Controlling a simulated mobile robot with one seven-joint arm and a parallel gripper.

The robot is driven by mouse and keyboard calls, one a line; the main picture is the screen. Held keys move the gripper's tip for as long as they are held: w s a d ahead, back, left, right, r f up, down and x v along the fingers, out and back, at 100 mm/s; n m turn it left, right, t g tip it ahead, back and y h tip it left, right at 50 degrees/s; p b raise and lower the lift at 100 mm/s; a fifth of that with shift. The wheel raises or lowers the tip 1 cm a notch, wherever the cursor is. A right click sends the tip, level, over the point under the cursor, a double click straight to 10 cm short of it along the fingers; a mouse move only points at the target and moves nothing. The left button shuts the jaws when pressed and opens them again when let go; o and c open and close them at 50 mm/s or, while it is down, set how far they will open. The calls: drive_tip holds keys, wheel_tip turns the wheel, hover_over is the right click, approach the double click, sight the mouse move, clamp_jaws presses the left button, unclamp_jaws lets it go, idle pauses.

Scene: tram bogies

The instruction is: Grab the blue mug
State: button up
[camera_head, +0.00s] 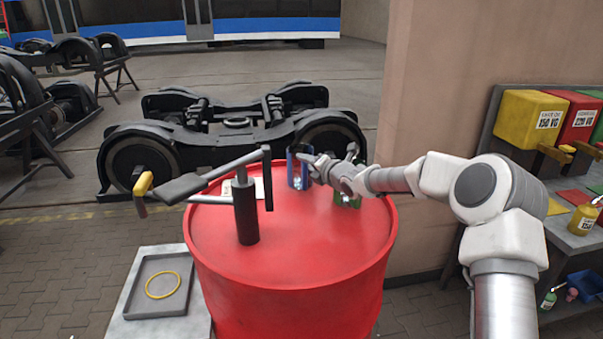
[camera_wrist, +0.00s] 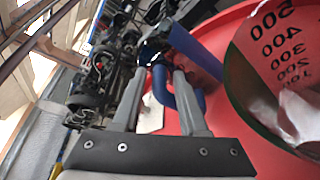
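The blue mug (camera_head: 293,170) stands on the red drum (camera_head: 225,225), towards its far side. In the wrist view the blue mug (camera_wrist: 196,52) is tilted by the camera angle, with its handle facing my gripper. My gripper (camera_wrist: 160,76) is at the handle, and its two fingers are apart. The handle shows between the fingers, with a gap to the left finger; whether the right finger touches it I cannot tell. In the head view my gripper (camera_head: 314,164) is just right of the mug and hides part of it.
A green item (camera_head: 347,201) is under my wrist. A black stand with grey arms (camera_head: 246,210) and a white paper (camera_wrist: 150,115) are also on the drum. The drum's front is clear.

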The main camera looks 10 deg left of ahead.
clamp_jaws()
idle(1.1)
